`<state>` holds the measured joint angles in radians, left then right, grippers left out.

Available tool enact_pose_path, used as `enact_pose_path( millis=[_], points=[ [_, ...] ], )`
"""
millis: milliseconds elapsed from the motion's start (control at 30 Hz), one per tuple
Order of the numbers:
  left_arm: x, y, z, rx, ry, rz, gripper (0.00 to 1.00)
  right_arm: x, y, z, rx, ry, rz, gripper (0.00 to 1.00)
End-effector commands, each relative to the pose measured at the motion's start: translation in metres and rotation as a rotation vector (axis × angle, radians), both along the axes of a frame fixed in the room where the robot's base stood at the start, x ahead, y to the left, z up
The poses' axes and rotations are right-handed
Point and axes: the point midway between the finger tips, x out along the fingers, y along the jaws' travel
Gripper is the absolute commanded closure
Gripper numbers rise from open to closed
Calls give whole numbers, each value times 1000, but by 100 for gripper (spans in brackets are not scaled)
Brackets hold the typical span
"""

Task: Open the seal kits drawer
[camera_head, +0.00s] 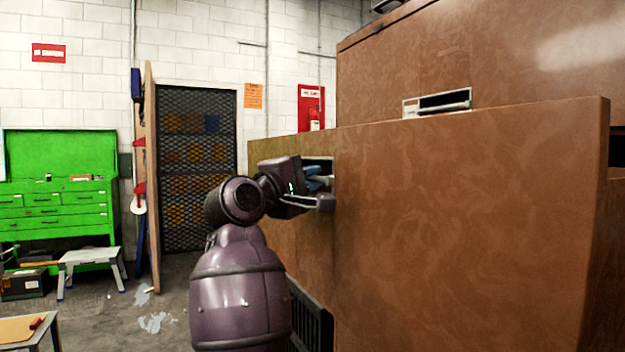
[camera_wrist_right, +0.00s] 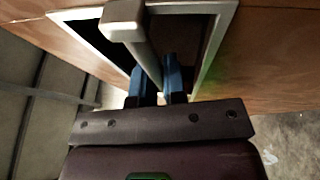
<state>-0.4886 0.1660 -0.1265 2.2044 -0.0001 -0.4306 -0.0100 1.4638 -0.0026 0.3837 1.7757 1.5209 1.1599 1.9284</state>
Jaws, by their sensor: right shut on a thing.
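The drawer front (camera_head: 460,210) is a broad brown panel that fills the right half of the head view. Its top edge stands in front of the cabinet face (camera_head: 500,60) behind it. I cannot read a label on it. My right gripper (camera_head: 322,183) is at the panel's left part, at a metal-framed recess. In the right wrist view, its blue fingers (camera_wrist_right: 160,82) are shut on a grey bar handle (camera_wrist_right: 138,45) across a pale metal frame (camera_wrist_right: 212,50). The fingertips are partly hidden by the handle. My left gripper is not in view.
Another metal-framed pull (camera_head: 437,103) shows just above the panel's top edge. A green tool chest (camera_head: 55,210), a grey step stool (camera_head: 90,262) and a mesh door (camera_head: 196,165) stand at the left. Open floor lies between them and my right arm.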

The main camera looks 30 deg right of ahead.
Motion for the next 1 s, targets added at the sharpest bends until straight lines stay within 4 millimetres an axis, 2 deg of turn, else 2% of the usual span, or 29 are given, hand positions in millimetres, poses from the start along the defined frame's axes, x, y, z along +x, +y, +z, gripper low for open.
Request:
enact_pose_path(
  millis=[467, 500, 533, 833, 1000],
  points=[
    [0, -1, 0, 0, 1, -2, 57, 1, 1, -2, 2, 3, -2, 100],
    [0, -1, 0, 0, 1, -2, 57, 1, 1, -2, 2, 3, -2, 84],
    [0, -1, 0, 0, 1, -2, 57, 1, 1, -2, 2, 3, -2, 79],
    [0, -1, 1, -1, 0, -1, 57, 0, 1, 1, 1, 0, -1, 79],
    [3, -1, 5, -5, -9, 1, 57, -1, 1, 18, 1, -5, 0, 79]
  ],
)
